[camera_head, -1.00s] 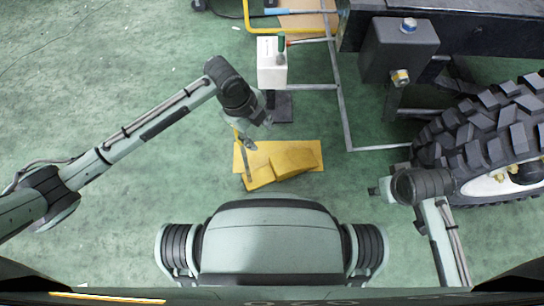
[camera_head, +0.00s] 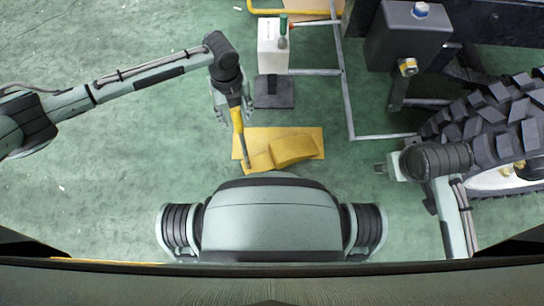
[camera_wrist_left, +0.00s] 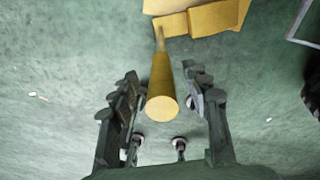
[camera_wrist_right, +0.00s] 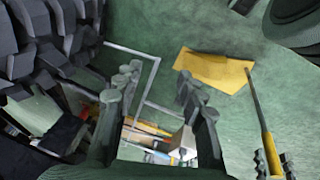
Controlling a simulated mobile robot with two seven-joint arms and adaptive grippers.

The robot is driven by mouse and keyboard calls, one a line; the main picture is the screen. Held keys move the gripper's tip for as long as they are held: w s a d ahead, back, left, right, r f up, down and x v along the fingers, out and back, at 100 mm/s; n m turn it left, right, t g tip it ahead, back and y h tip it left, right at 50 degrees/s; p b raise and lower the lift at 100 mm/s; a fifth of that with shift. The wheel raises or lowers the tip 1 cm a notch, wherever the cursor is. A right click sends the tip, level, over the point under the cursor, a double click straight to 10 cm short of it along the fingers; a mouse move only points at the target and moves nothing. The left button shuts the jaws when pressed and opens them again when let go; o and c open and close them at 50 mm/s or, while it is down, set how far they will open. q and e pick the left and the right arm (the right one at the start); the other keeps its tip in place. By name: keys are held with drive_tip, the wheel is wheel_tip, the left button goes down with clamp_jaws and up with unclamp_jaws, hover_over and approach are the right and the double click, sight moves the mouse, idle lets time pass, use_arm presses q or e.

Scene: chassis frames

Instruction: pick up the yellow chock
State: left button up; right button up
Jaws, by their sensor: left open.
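The yellow chock (camera_head: 290,152) lies on the green floor, a wedge on a flat yellow plate. A thin rod rises from its left end to a yellow handle (camera_head: 237,118). My left gripper (camera_head: 235,108) is open at this handle. In the left wrist view the handle (camera_wrist_left: 162,95) stands between the spread fingers, with a gap on both sides, and the chock (camera_wrist_left: 200,18) shows beyond. My right gripper (camera_wrist_right: 158,85) is open and empty, near the wheel; the right wrist view also shows the chock (camera_wrist_right: 215,68).
A big black tyre (camera_head: 500,125) and a dark chassis beam are at the right. Grey frame rails (camera_head: 348,100) run beside the chock. A white box (camera_head: 271,48) and a dark base plate (camera_head: 273,92) stand behind it. The floor at the left is clear.

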use_arm(q)
drive_tip(key=shift+f, duration=0.85)
drive_tip(key=shift+c, duration=0.4)
clamp_jaws()
drive_tip(key=shift+w+d+r, duration=0.1)
drive_tip(key=shift+w, duration=0.05)
